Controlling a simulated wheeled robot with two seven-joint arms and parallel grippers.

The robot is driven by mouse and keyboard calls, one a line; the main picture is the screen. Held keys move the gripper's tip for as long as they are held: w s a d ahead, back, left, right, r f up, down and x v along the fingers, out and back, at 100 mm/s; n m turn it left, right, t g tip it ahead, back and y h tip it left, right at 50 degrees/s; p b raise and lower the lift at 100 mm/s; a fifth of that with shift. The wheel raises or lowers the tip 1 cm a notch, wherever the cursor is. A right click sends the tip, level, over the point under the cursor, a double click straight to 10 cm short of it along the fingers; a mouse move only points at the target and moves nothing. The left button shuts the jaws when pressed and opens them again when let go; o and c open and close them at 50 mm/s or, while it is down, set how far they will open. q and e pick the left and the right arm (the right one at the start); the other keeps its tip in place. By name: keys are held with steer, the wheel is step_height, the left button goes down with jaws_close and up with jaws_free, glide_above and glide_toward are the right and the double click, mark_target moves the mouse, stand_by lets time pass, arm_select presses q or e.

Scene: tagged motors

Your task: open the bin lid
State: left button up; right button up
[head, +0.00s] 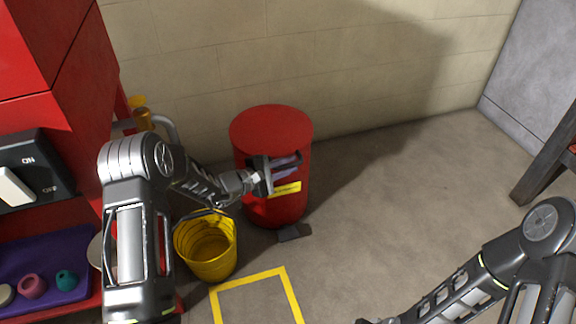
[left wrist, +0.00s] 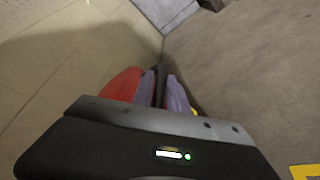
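The bin (head: 279,206) is a red cylinder standing on the floor near the wall, and its round red lid (head: 271,124) lies flat on top, closed. A yellow label and a dark pedal (head: 294,233) show on its front. My left gripper (head: 289,164) is at the upper front of the bin, just below the lid's rim. In the left wrist view my left gripper's purple-grey fingers (left wrist: 165,92) stand close together, with something dark between them and red bin surface (left wrist: 122,85) beside them. Whether they grip it is unclear. My right gripper (head: 374,321) is barely visible at the bottom edge.
A yellow bucket (head: 207,246) stands left of the bin, close under my left arm. A yellow floor marking (head: 250,278) lies in front. A red cabinet (head: 50,60) with a switch panel is at the left. Floor to the right is clear.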

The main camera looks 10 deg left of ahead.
arm_select(q)
jaws_close()
stand_by(1.0)
